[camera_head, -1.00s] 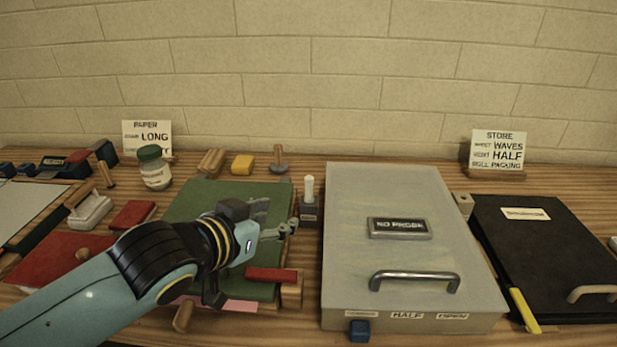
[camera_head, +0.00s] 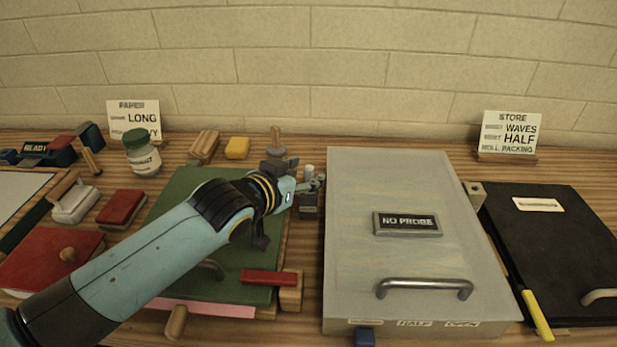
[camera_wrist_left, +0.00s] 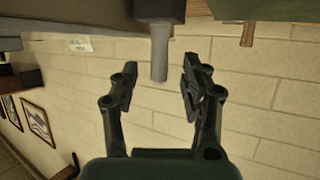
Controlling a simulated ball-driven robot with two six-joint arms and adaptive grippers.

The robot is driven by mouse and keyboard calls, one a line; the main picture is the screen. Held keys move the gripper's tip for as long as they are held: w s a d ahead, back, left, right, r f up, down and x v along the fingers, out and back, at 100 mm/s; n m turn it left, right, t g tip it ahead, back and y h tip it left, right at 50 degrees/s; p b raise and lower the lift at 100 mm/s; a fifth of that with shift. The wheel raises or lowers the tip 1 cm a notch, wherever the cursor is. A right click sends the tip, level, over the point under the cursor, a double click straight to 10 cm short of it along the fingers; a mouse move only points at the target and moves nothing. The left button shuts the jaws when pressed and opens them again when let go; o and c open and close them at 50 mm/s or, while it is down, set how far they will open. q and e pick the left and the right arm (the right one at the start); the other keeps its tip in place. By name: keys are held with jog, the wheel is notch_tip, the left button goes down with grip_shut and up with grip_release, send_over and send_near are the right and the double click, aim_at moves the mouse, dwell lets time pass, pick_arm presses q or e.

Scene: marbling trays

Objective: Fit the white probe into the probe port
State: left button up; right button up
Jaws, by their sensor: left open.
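The white probe (camera_head: 308,170) stands upright in a dark holder (camera_head: 310,205) just left of the grey lidded tray. My left gripper (camera_head: 313,184) is open at the probe and partly covers it. In the left wrist view the probe (camera_wrist_left: 159,58) reaches between the two open fingers (camera_wrist_left: 160,80), with a gap on both sides. The holder (camera_wrist_left: 160,10) also shows there. A small pale block with a dark hole (camera_head: 476,190), which may be the probe port, sits at the grey tray's right edge. My right gripper is not in view.
The grey tray (camera_head: 400,270) has a handle and a "NO PROBE" display (camera_head: 407,223). A black folder (camera_head: 560,250) with a yellow stick lies right. A green board (camera_head: 180,240) lies under my left arm. A wooden-handled tool (camera_head: 278,150) stands behind the gripper.

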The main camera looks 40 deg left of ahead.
pick_arm(q)
jog(key=x, duration=0.2)
jog(key=shift+w+f, duration=0.15)
jog(key=shift+w, duration=0.15)
jog(key=shift+s, duration=0.1)
grip_shut()
